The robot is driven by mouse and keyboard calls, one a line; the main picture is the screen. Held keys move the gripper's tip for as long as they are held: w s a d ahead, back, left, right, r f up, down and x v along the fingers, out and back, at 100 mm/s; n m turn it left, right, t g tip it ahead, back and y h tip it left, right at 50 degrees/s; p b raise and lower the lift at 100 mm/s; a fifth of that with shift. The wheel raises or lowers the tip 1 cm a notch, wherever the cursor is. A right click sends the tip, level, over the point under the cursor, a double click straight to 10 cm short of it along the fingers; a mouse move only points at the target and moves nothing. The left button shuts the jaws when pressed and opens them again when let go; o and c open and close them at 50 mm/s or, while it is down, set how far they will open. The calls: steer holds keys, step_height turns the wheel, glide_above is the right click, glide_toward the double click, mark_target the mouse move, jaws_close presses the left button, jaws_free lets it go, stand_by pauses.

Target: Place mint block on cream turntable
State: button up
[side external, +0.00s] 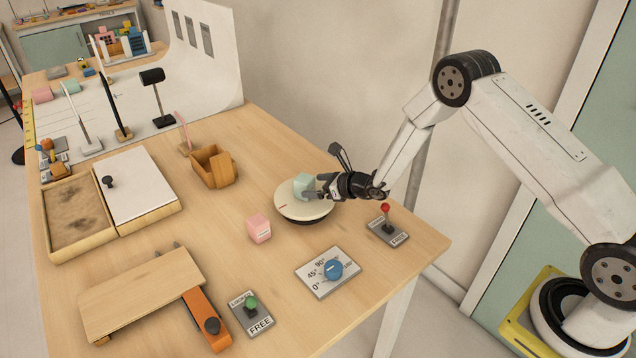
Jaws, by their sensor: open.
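The mint block (303,184) sits on top of the round cream turntable (297,210), toward its back. My gripper (313,193) reaches in from the right, low over the turntable, with its fingers at the block. Its jaws are open. Part of the block's right side is hidden by a finger, so I cannot tell whether they touch.
A pink block (259,229) stands left of the turntable. A red-knobbed lever (386,227) is close on the right, and a blue dial on a plate (330,271) is in front. A wooden box (213,167) stands behind left. The table's right edge is near.

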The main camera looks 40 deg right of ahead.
steer(key=v, duration=0.9)
steer(key=shift+s+d, duration=0.2)
steer(key=shift+s, duration=0.1)
steer(key=shift+a+r, duration=0.1)
steer(key=shift+r, duration=0.05)
steer(key=s+a+r+n+g+y, duration=0.2)
steer(key=s+a+n+g, duration=0.25)
steer(key=s+n, duration=0.2)
steer(key=s+a+r+n+g+y, duration=0.1)
steer(key=s+a+r+n+g, duration=0.25)
steer(key=s+a+n, duration=0.35)
steer(key=s+d+r+n+g+h, duration=0.1)
steer(key=s+d+n+h, duration=0.3)
steer(key=n, duration=0.5)
steer(key=s+d+r+n+h, duration=0.3)
steer(key=s+d+n+h, duration=0.1)
steer(key=n, duration=0.5)
steer(key=shift+s+d+r+g, duration=0.3)
steer(key=shift+s+d+g, duration=0.1)
steer(key=shift+s, duration=0.3)
